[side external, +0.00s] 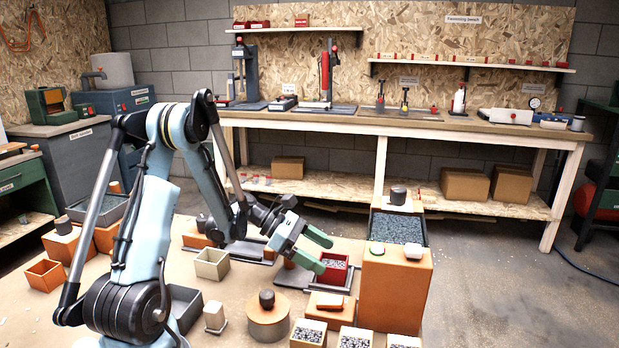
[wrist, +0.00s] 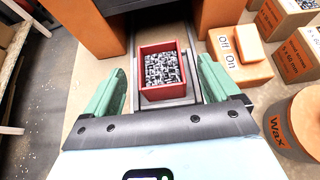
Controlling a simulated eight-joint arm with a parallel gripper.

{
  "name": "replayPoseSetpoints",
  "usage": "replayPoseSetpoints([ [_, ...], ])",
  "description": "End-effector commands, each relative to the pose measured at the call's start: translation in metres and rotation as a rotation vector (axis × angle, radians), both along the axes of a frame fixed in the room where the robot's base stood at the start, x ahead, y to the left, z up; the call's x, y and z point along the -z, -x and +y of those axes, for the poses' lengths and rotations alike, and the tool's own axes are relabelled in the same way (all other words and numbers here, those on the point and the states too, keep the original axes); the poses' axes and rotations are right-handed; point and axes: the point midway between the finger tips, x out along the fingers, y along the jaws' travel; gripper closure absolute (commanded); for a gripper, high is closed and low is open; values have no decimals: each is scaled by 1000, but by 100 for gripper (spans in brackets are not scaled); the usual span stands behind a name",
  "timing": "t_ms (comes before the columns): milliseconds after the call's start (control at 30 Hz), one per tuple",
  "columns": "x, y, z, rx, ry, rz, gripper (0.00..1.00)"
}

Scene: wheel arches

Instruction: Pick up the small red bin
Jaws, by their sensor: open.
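The small red bin (wrist: 164,97) is filled with grey and white speckled bits and stands on a grey plate in the wrist view. It also shows in the side external view (side external: 333,271), right beside my gripper's fingertips. My gripper (side external: 321,253) is open, with two green fingers. In the wrist view my gripper (wrist: 160,88) has one finger on each side of the bin, with a gap on both sides. The fingers are apart from the bin, and nothing is held.
An orange block with an on/off label (wrist: 240,58) stands right of the bin. A round wax container (wrist: 296,122) and labelled boxes (wrist: 290,18) are farther right.

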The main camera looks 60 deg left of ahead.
Motion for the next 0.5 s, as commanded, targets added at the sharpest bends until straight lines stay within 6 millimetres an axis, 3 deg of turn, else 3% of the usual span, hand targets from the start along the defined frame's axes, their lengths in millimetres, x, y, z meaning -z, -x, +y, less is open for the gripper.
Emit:
replayPoseSetpoints([
  [233, 16, -22, -22, 4, -1, 0, 11],
  [500, 19, -26, -25, -1, -1, 0, 11],
])
